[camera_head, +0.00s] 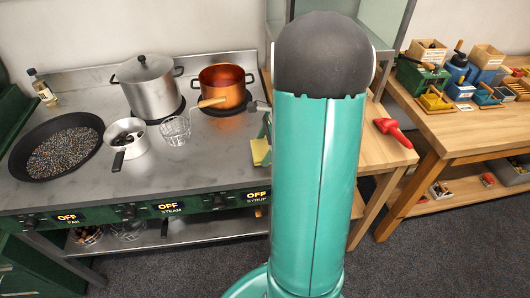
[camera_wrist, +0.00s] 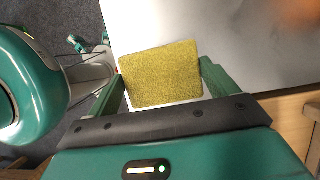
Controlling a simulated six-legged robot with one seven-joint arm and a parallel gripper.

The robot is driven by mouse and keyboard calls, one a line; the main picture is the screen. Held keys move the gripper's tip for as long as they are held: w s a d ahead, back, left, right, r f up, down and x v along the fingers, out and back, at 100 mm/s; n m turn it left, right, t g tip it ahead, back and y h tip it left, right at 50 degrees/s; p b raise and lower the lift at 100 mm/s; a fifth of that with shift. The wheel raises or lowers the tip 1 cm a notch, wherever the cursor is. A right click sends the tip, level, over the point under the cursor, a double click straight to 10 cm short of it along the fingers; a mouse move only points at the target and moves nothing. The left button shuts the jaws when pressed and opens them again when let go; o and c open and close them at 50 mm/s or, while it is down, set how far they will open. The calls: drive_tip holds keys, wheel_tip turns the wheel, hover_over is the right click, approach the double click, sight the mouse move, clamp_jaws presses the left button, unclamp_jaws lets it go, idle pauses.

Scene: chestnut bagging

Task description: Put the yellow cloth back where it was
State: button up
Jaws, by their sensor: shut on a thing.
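The yellow cloth (camera_wrist: 160,75) is a flat, roughly rectangular piece with a grainy surface. In the wrist view my gripper (camera_wrist: 162,80) is shut on it, with a green finger at its left and right edges. In the head view a small part of the cloth (camera_head: 260,151) shows at the right end of the steel stove, just left of my teal arm. My arm hides most of the gripper there. The cloth is close to the stove's front right corner; I cannot tell whether it touches the steel top.
The steel stove (camera_head: 215,165) holds a black pan (camera_head: 60,143), a steel pot (camera_head: 149,85), a saucepan (camera_head: 127,143), a glass (camera_head: 175,130) and a copper pot (camera_head: 223,88). A workbench (camera_head: 455,122) with small machines stands beyond.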

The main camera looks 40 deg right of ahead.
drive_tip(key=shift+d+f, duration=0.1)
drive_tip(key=shift+f, duration=1.45)
drive_tip(key=shift+f, duration=0.2)
drive_tip(key=o, duration=0.8)
drive_tip(key=v, duration=1.2)
wheel_tip(320, 180, up, 4)
drive_tip(key=n, duration=0.4)
hover_over(268, 148)
drive_tip(key=a, duration=0.4)
drive_tip(key=s+a+r+n+h, duration=0.2)
drive_tip(key=a+r+n, duration=0.2)
drive_tip(key=a+n, duration=0.55)
drive_tip(key=s+a+r+n+t+h, duration=0.1)
drive_tip(key=s+a+n, duration=0.3)
drive_tip(key=a, duration=0.3)
drive_tip(key=s+a+r+n+t, duration=0.1)
drive_tip(key=s+a+n+t, duration=0.1)
drive_tip(key=s+a+n, duration=0.2)
drive_tip(key=a+n, duration=0.3)
drive_tip(key=shift+a+r+h, duration=0.3)
drive_tip(key=shift+h, duration=0.1)
